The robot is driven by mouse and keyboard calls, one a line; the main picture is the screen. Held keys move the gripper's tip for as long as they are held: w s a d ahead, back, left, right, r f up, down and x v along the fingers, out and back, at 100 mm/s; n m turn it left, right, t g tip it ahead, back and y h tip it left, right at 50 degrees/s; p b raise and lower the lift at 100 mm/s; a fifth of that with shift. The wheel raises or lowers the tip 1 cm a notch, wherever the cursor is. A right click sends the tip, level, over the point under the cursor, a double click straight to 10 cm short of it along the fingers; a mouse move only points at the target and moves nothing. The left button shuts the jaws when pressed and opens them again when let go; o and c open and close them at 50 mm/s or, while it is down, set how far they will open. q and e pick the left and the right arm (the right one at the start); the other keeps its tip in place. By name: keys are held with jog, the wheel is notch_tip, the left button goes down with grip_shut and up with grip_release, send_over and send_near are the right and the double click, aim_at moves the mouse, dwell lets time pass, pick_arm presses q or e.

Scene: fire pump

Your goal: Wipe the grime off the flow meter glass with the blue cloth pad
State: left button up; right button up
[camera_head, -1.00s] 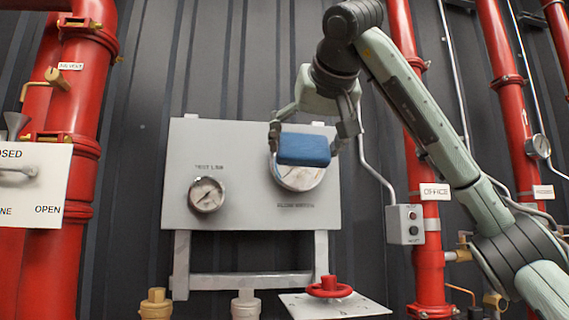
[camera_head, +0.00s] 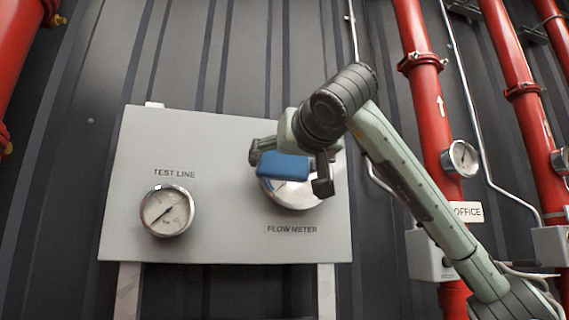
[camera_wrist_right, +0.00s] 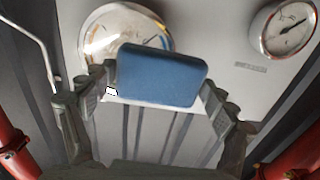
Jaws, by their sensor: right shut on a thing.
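My right gripper (camera_head: 290,170) is shut on the blue cloth pad (camera_head: 283,166). The pad sits between its two fingers and also shows in the wrist view (camera_wrist_right: 162,76). The flow meter (camera_head: 300,197) is a round, metal-rimmed dial on the right of the grey panel. The pad and gripper hide much of its upper left part in the head view. In the wrist view the flow meter glass (camera_wrist_right: 107,27) shows behind the pad, with brownish patches near its edge. I cannot tell whether the pad touches the glass. My left gripper is not in view.
The grey panel (camera_head: 215,240) also carries the test line gauge (camera_head: 167,211), left of the flow meter. Red pipes (camera_head: 432,120) stand on the right, with a small gauge (camera_head: 460,159) and a grey box (camera_head: 428,256). The panel between the two dials is clear.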

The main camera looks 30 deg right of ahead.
jog(key=x, duration=0.3)
jog(key=shift+x, duration=0.95)
pick_arm(q)
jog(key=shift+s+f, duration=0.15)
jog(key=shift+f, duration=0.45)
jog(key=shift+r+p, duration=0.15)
jog(key=shift+p, duration=0.15)
pick_arm(e)
jog(key=shift+w, duration=0.15)
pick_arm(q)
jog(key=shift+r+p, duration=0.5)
pick_arm(e)
jog(key=shift+x, duration=0.85)
jog(key=shift+d, duration=0.1)
